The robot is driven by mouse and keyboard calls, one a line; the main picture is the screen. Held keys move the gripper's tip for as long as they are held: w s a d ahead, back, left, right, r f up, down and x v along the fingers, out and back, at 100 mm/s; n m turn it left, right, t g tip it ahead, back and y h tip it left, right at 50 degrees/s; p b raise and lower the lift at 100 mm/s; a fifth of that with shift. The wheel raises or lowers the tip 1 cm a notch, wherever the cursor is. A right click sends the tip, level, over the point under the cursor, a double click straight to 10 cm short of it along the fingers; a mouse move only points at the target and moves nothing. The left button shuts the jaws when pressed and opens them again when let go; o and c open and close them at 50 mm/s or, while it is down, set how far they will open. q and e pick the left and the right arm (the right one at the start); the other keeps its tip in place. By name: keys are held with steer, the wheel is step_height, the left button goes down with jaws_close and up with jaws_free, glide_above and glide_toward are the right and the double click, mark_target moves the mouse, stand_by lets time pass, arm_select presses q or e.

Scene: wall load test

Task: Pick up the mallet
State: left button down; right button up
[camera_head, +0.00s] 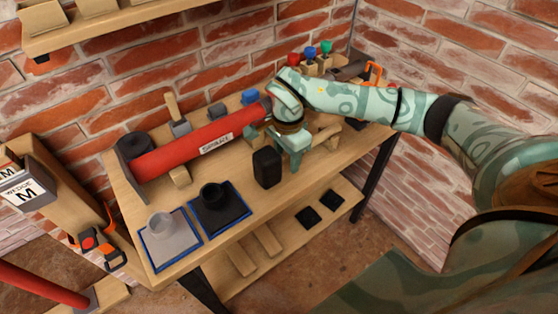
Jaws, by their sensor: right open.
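My right gripper (291,158) points down over the right half of the workbench, its jaws open. A light wooden piece (326,130) lies on the bench just right of and behind the gripper, partly hidden by it; it may be the mallet, but its full shape does not show. Another candidate is a wooden handle (171,105) standing up from a grey block (181,128) behind the red tube, well left of the gripper. I cannot tell for certain which is the mallet. I see nothing held. My left gripper is out of view.
A long red tube (190,143) lies along the workbench (230,203). A black block (267,168) stands just left of the gripper. Grey (160,228) and black (215,195) parts on blue-edged plates sit at the front left. Brick walls close off the back and right.

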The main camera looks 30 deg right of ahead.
jaws_close()
steer(key=shift+r, duration=0.1)
steer(key=shift+r, duration=0.25)
step_height(320, 180, up, 2)
steer(key=shift+w+r+p, duration=0.15)
steer(key=shift+r+p, duration=0.1)
steer(key=shift+p, duration=0.3)
steer(key=s+a+r+p, duration=0.3)
steer(key=s+a+r, duration=0.3)
steer(key=s+r, duration=0.4)
steer(key=s, duration=0.2)
steer(key=shift+s+a, duration=0.15)
steer(key=shift+s, duration=0.2)
